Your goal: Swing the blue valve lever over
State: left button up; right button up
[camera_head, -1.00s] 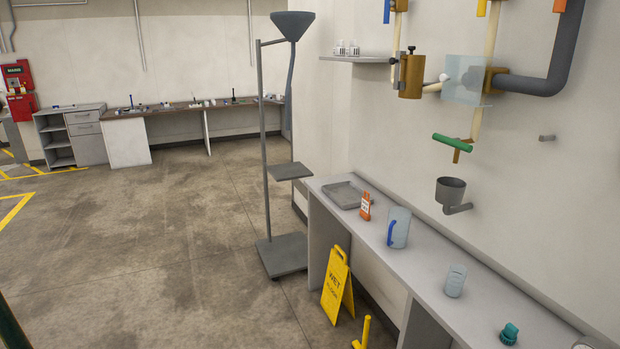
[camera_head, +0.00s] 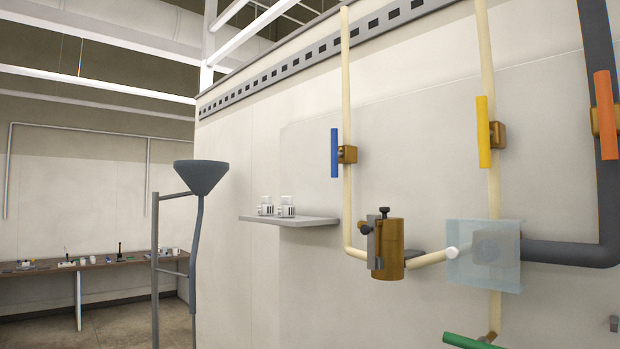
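The blue valve lever (camera_head: 334,153) is on the left cream pipe (camera_head: 347,100) on the wall. It hangs upright, in line with the pipe, joined to a brass valve body (camera_head: 348,155). Nothing covers it. Neither of my grippers shows in the head view.
A yellow lever (camera_head: 483,122) and an orange lever (camera_head: 606,115) sit to the right, both near upright. Below are a brass cylinder (camera_head: 390,250), a clear panel (camera_head: 484,255) and a green lever (camera_head: 470,341). A shelf with small jars (camera_head: 289,220) and a funnel stand (camera_head: 201,177) are to the left.

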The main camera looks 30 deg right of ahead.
aim_at(335, 153)
jog(key=i+z, duration=0.2)
jog(key=i, duration=0.3)
jog(key=i+j+z, duration=0.2)
jog(key=i, duration=0.25)
jog(key=i+j+z, duration=0.2)
jog(key=i, duration=0.25)
